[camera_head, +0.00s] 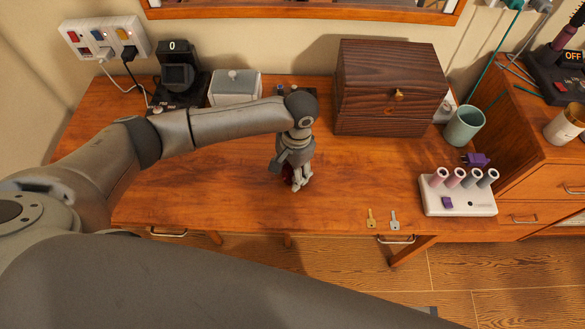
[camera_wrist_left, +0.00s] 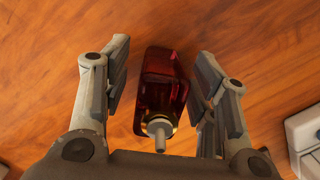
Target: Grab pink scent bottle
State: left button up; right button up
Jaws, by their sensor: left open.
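A deep red-pink glass bottle (camera_wrist_left: 160,82) with a pale nozzle and a gold collar shows in the left wrist view, between the two fingers of my left gripper. The fingers are apart, with a gap to the bottle on each side. In the head view my left gripper (camera_head: 298,184) points down at the middle of the wooden desk. Only a sliver of the red bottle (camera_head: 288,176) shows there, mostly hidden by the gripper. My right gripper is not in view.
A dark wooden box (camera_head: 388,85) stands behind, right of my gripper. A white lidded box (camera_head: 236,87) is behind my left arm. Two keys (camera_head: 382,219), a white holder with tubes (camera_head: 458,197) and a green cup (camera_head: 464,126) are at right. The desk's front middle is clear.

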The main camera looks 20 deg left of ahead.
pick_arm(q)
jog(key=shift+w, duration=0.1)
grip_shut()
dwell(0.4)
